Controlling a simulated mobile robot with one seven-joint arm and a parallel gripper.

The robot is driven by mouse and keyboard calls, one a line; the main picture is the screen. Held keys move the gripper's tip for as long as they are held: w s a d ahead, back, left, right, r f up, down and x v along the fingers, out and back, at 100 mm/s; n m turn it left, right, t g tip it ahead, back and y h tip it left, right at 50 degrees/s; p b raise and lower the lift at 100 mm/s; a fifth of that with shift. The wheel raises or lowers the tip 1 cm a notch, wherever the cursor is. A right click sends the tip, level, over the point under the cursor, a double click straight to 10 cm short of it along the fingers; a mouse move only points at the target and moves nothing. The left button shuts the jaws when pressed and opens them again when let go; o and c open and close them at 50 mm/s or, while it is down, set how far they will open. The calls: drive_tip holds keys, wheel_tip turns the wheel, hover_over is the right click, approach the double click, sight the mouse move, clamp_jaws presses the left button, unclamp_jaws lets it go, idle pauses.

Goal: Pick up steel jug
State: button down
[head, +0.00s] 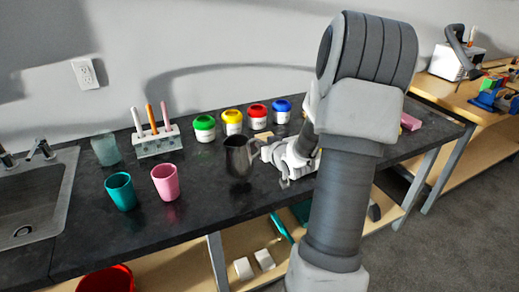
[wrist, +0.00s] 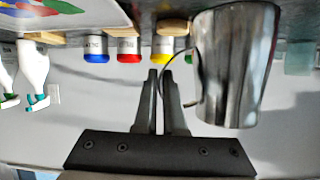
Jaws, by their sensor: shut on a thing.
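The steel jug (head: 238,160) is upright at the dark counter, in front of several coloured-lid jars. In the wrist view, which is upside down, the jug (wrist: 238,65) is large at the upper right, with its thin handle towards the fingers. My gripper (wrist: 162,76) is shut on the jug's handle. In the head view my gripper (head: 266,148) reaches the jug from the right, and my arm hides part of it. I cannot tell clearly whether the jug's base touches the counter.
A pink cup (head: 165,182) and a teal cup (head: 120,191) stand left of the jug. A green-lid jar (head: 204,128) and other jars stand behind it. A marker holder (head: 157,142) and a sink (head: 40,205) are further left. The counter front is clear.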

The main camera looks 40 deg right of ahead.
drive_tip(key=s+d+r+p, duration=0.4)
drive_tip(key=s+d+r, duration=0.2)
drive_tip(key=s, duration=0.2)
drive_tip(key=shift+s+d+r, duration=0.15)
drive_tip(key=shift+s+d, duration=0.1)
idle(2.6)
